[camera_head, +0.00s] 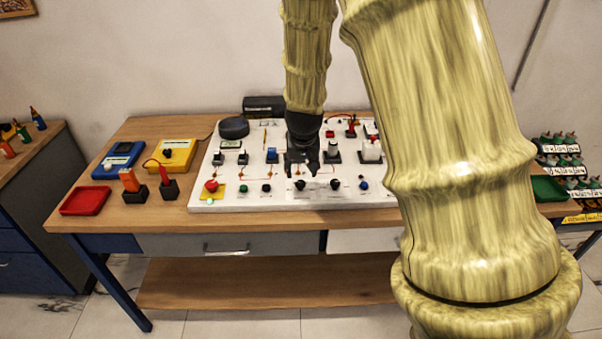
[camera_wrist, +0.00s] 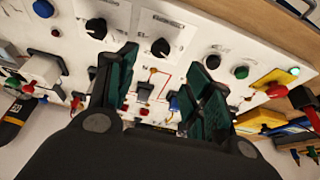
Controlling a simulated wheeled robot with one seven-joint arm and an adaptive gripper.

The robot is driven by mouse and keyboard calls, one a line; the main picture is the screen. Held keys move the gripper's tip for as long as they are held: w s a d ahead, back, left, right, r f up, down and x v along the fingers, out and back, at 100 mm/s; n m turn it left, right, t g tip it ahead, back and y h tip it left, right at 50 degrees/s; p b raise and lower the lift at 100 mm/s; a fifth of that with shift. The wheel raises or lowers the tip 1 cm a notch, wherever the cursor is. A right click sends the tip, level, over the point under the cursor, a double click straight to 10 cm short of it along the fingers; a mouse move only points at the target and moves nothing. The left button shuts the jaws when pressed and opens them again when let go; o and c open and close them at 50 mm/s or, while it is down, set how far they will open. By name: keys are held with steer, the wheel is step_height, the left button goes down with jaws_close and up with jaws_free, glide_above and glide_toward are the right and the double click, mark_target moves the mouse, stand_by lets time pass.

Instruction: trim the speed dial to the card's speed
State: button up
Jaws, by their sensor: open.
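Two black dials sit on the front part of the white panel (camera_head: 230,201). The left dial (camera_head: 300,184) and right dial (camera_head: 335,184) also show in the wrist view, as the nearer dial (camera_wrist: 160,47) and the farther dial (camera_wrist: 96,28). Each has a pale scale plate, but the labels are too small to read, so I cannot tell which is the speed dial. I cannot make out the speed card. My gripper (camera_head: 301,171) is open and empty, above the panel just behind the left dial. Its two green-padded fingers show in the wrist view (camera_wrist: 163,75).
A red button (camera_head: 211,185) on a yellow plate, green and black buttons, and a blue knob (camera_head: 364,185) share the front row. Switches and posts stand behind. Left on the wooden bench are a red tray (camera_head: 86,201) and blue and yellow meters. My arm hides the panel's right end.

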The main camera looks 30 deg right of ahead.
steer(key=shift+v, duration=1.35)
steer(key=shift+s+f, duration=0.1)
